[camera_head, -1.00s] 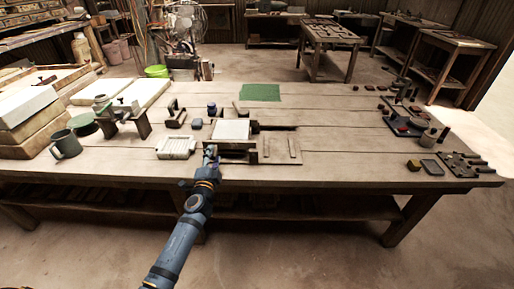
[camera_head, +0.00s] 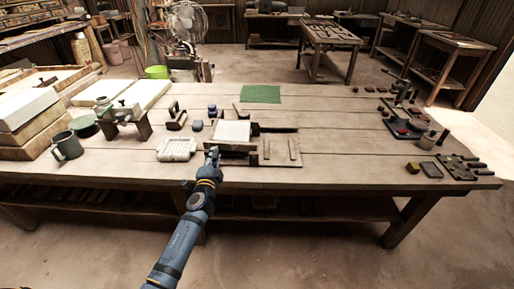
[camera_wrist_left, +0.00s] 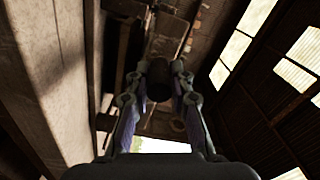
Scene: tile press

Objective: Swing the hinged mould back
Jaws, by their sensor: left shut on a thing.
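The hinged mould (camera_head: 233,132) lies on the wooden bench left of centre, a frame with a pale square face over a brown baseboard (camera_head: 280,152). My left gripper (camera_head: 212,154) reaches in from the front and is at the mould's near left corner. In the left wrist view my left gripper (camera_wrist_left: 158,70) is shut on a dark round handle (camera_wrist_left: 158,85), with one finger on each side. The mould's hinge is too small to make out. My right gripper is not in view.
A white ribbed tile (camera_head: 176,149) lies left of the mould. A green mat (camera_head: 260,93) lies behind.

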